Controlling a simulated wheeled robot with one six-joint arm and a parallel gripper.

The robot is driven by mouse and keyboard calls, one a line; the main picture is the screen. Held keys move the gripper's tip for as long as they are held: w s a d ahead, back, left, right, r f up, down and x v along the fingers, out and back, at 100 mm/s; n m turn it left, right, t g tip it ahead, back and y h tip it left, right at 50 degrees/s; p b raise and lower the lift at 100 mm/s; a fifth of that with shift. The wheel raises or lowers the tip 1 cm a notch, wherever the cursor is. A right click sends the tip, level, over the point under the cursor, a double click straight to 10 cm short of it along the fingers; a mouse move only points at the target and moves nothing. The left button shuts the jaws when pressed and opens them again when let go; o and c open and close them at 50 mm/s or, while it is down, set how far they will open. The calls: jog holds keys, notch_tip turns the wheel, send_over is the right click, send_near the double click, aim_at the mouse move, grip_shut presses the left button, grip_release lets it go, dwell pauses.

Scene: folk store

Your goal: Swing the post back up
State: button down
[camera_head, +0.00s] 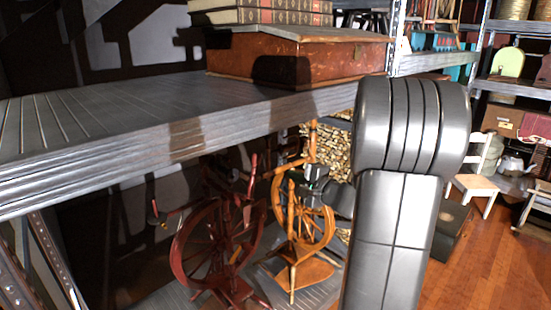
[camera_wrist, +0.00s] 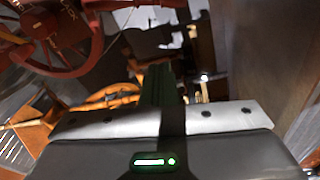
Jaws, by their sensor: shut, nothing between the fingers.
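Two spinning wheels stand on the level below a grey shelf. The orange-brown wheel (camera_head: 292,205) has a light wooden upright post (camera_head: 312,140) at its top, near my gripper. The dark red wheel (camera_head: 190,240) stands to its left and also shows at the upper left of the wrist view (camera_wrist: 97,35). I cannot tell which part is the task's post. My gripper (camera_head: 312,174) is shut and empty beside the upper part of the orange-brown wheel; contact is unclear. In the wrist view its dark fingers (camera_wrist: 158,84) point away. Orange wood (camera_wrist: 115,97) shows left of them.
The grey shelf (camera_head: 120,125) overhangs the wheels and carries a reddish-brown box (camera_head: 300,62) with books (camera_head: 265,16) on it. Stacked firewood (camera_head: 335,145) is behind. A white chair (camera_head: 478,185) stands right on open wooden floor (camera_head: 480,265).

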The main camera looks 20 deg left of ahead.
jog(key=w+a+r+p, duration=0.2)
jog(key=a+p, duration=0.1)
jog(key=a, duration=0.7)
jog(key=shift+y, duration=0.3)
jog(key=shift+w+t, duration=0.1)
jog(key=shift+t, duration=0.2)
